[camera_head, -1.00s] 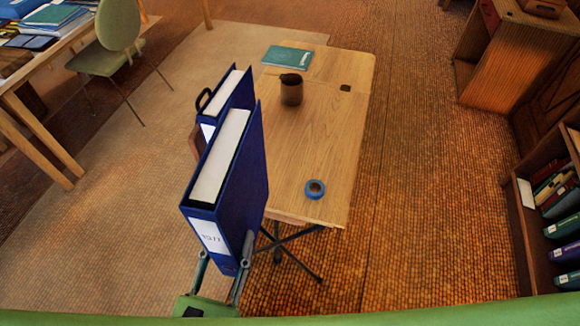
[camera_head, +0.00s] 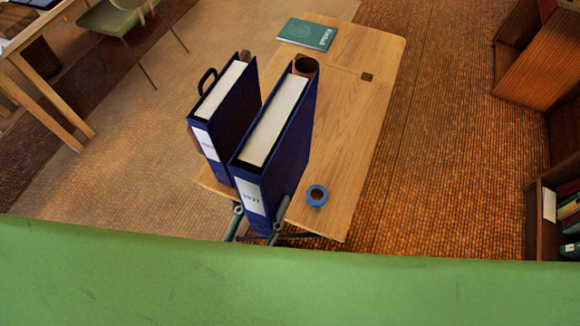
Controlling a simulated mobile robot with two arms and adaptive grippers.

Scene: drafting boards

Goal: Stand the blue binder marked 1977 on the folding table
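The blue binder marked 1977 (camera_head: 287,165) is upright, its white label facing me, over the near left part of the folding table (camera_head: 345,130). My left gripper (camera_head: 260,222) is shut on the lower spine end, one finger on each side. Its palm is hidden behind my green body part. I cannot tell whether the binder's bottom touches the tabletop. A second blue binder (camera_head: 222,135) stands upright just left of it, its label too small to read. My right gripper is not in view.
A blue tape roll (camera_head: 317,195) lies right of the held binder. A brown mug (camera_head: 307,66) is mostly hidden behind it. A green book (camera_head: 307,34) lies at the far end. A black handle (camera_head: 205,82) shows beside the second binder. The tabletop's right side is mostly clear.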

